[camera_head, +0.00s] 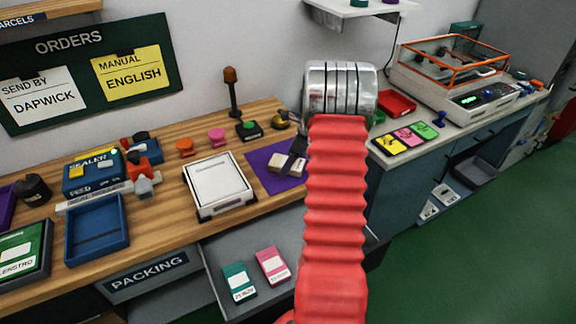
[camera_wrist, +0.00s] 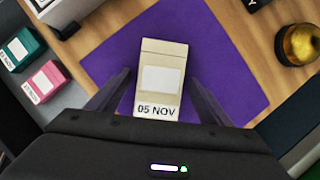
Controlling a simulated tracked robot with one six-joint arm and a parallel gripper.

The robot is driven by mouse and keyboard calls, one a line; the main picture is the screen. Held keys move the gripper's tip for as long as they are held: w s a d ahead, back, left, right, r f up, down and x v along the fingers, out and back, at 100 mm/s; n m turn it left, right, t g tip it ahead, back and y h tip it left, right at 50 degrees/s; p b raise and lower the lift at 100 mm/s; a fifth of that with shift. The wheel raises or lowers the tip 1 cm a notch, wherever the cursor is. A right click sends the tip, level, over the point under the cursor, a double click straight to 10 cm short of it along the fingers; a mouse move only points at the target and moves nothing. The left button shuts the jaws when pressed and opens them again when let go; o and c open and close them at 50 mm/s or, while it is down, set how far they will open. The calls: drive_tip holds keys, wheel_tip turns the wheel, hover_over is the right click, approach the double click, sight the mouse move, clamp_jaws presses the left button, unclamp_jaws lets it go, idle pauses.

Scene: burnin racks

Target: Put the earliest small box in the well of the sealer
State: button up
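A cream box (camera_wrist: 163,75) marked "05 NOV" lies on the purple mat; it also shows in the head view (camera_head: 276,162), partly hidden by my gripper. My gripper (camera_wrist: 158,78) is open, with one finger on each side of this box. A teal box (camera_head: 239,282) and a pink box (camera_head: 272,266) stand in the grey area below the bench edge; their dates are too small to read surely. The blue sealer (camera_head: 93,175) stands on the bench at left. An open, empty blue tray (camera_head: 97,252) is in front of it.
The purple mat (camera_wrist: 112,62) lies on the wooden bench. A white square device (camera_head: 218,184) stands between mat and sealer. A brass bell (camera_wrist: 301,42) is near the mat. An orange-topped lamp (camera_head: 232,92) rises behind. An orders board (camera_head: 85,75) hangs on the wall.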

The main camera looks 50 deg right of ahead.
drive_tip(key=c, duration=1.2)
drive_tip(key=shift+o, duration=0.2)
wheel_tip(320, 180, up, 10)
idle(0.4)
